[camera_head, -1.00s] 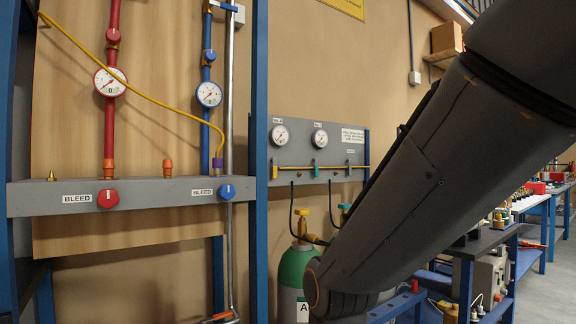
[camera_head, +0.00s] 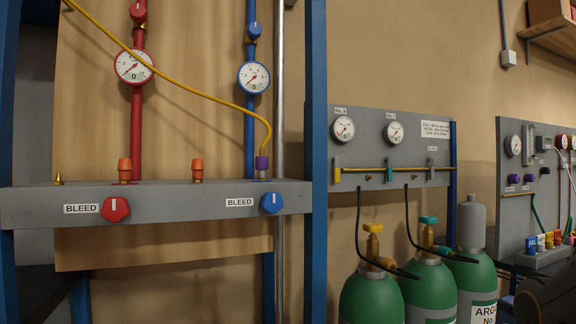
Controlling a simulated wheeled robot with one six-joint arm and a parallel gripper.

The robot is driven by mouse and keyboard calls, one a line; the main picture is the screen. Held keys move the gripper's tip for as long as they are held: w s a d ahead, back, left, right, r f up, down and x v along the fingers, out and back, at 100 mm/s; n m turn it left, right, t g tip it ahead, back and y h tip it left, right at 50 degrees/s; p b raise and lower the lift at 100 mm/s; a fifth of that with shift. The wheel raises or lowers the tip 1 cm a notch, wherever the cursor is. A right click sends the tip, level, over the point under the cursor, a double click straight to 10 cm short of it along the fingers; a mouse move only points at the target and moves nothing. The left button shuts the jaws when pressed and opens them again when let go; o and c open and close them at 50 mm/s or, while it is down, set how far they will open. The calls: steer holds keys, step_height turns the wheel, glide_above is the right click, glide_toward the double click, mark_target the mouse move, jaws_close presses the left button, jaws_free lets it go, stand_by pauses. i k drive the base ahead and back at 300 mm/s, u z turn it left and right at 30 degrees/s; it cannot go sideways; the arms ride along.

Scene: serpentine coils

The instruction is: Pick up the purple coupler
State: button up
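The purple coupler (camera_head: 262,163) is a small cylinder at the lower end of the yellow hose (camera_head: 185,84). It stands upright on a fitting on top of the grey manifold bar (camera_head: 160,203), just right of the blue pipe and above the blue bleed knob (camera_head: 272,203). My gripper is not in view. A dark rounded shape at the lower right edge looks like part of my arm.
Orange fittings (camera_head: 125,165) and a red bleed knob (camera_head: 115,209) are on the bar. A blue post (camera_head: 317,150) and a grey vertical pipe (camera_head: 280,110) stand just right of the coupler. Green gas cylinders (camera_head: 372,298) stand at the lower right.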

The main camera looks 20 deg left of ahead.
mark_target(262, 161)
steer(key=i, duration=0.65)
steer(key=u, duration=2.25)
